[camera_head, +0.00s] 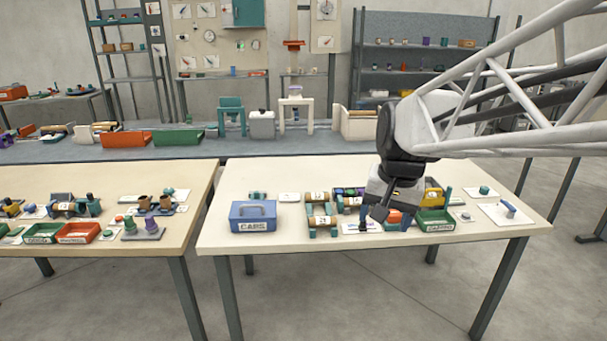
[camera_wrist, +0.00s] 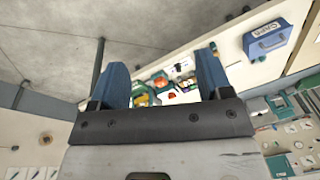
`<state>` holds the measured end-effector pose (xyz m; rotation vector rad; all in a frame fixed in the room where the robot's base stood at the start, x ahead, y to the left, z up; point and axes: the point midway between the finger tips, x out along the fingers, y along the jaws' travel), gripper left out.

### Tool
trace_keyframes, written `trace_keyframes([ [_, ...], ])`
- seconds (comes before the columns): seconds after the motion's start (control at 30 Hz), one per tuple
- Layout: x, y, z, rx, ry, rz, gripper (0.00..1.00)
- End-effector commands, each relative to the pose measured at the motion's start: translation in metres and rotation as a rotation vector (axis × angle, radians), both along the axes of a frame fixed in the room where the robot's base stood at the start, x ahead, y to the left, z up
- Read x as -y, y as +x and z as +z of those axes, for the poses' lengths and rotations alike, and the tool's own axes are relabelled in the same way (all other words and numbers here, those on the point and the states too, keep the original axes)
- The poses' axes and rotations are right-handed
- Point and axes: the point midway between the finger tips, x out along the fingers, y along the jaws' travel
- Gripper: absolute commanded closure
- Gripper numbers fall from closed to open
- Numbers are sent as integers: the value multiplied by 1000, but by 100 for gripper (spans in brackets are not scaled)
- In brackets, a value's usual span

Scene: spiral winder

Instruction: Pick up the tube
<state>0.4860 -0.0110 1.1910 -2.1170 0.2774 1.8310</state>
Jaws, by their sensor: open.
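I cannot single out which piece is the tube. Several small cylinders stand or lie on the right-hand table. A blue cylinder (camera_head: 508,208) lies on a white card at the table's right end, and a teal cylinder (camera_head: 484,190) is on another card behind it. In the wrist view my gripper (camera_wrist: 162,68) shows two blue fingers spread apart with nothing held. Small parts on the table show beyond the gap. My gripper and arm hide part of the table.
A green tray (camera_head: 435,222) is just right of my gripper. A second table (camera_head: 80,249) stands further left.

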Motion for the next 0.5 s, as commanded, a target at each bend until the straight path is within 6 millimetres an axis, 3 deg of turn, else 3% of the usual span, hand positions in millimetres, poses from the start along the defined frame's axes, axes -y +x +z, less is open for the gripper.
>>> trace_keyframes([
  [0.5,14,124,1,-68,87,-226,28],
])
